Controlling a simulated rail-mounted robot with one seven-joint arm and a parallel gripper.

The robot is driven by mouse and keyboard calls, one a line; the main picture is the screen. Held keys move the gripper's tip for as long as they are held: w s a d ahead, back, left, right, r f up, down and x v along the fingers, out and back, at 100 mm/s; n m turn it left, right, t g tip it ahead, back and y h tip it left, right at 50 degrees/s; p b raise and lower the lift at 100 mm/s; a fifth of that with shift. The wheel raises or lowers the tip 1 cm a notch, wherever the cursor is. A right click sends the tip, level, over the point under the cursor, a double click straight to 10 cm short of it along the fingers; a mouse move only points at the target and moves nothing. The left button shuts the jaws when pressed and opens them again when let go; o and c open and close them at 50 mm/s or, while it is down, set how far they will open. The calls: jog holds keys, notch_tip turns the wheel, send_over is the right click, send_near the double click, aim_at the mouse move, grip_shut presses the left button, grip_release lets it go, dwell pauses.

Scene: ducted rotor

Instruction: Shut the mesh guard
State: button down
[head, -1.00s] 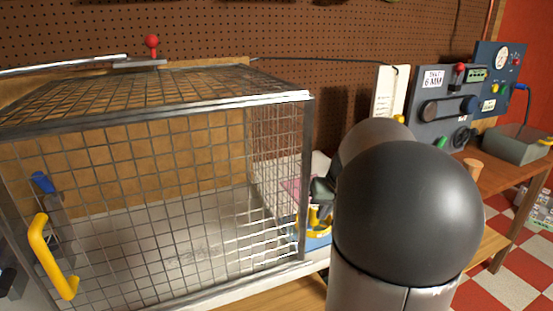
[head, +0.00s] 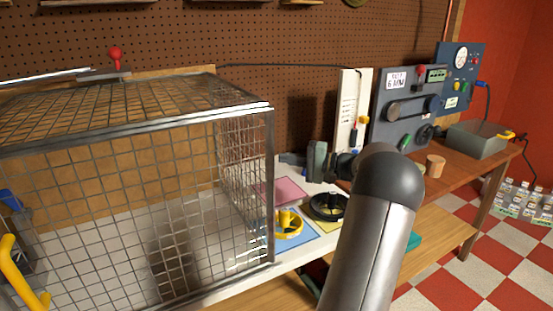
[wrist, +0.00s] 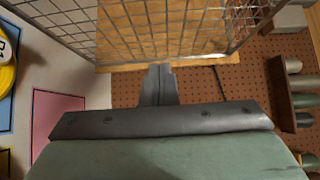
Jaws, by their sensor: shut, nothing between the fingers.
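The mesh guard (head: 270,190) is a large wire cage with a grey metal frame, filling the left of the head view. Its yellow handle (head: 14,268) is on the front mesh at the lower left, partly cut off by the picture edge. I cannot tell whether the front panel is fully closed. The guard's mesh also crosses the top of the wrist view (wrist: 165,22). My gripper (wrist: 158,72) is shut and empty, with its fingertips pointing towards the mesh, apart from the handle. In the head view, its greenish body shows right of the cage, partly behind my arm.
A control panel (head: 405,108) and grey box (head: 478,138) stand further right. A red knob (head: 115,53) tops the cage.

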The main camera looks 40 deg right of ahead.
jog(key=w+a+p, duration=0.2)
jog(key=w+a, duration=0.5)
jog(key=w, duration=0.1)
jog(key=shift+a, duration=0.25)
jog(key=shift+a+f, duration=0.1)
